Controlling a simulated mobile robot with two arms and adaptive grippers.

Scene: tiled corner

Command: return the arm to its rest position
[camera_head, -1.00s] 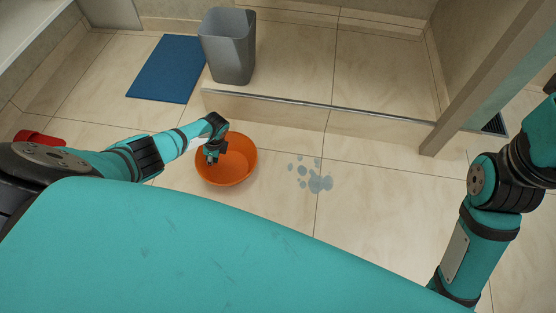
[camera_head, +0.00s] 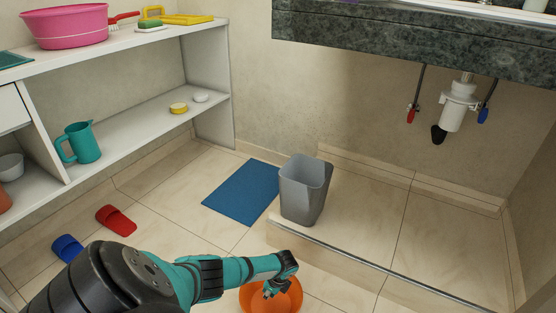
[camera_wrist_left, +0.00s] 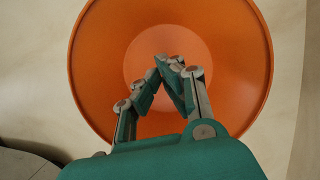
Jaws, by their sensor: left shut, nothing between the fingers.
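My left arm comes in from the left in the head view, and its gripper (camera_head: 270,291) hangs over the orange basin (camera_head: 285,300) on the floor. In the left wrist view the gripper (camera_wrist_left: 168,62) has its fingertips together with nothing between them. The orange basin (camera_wrist_left: 100,75) opens below it and looks empty. How far the fingertips are above the basin's bottom I cannot tell. My right gripper is in neither current view.
A red slipper (camera_head: 116,220) and a blue slipper (camera_head: 67,248) lie left. A white shelf (camera_head: 150,123) holds a teal jug (camera_head: 79,144) and a pink basin (camera_head: 66,27).

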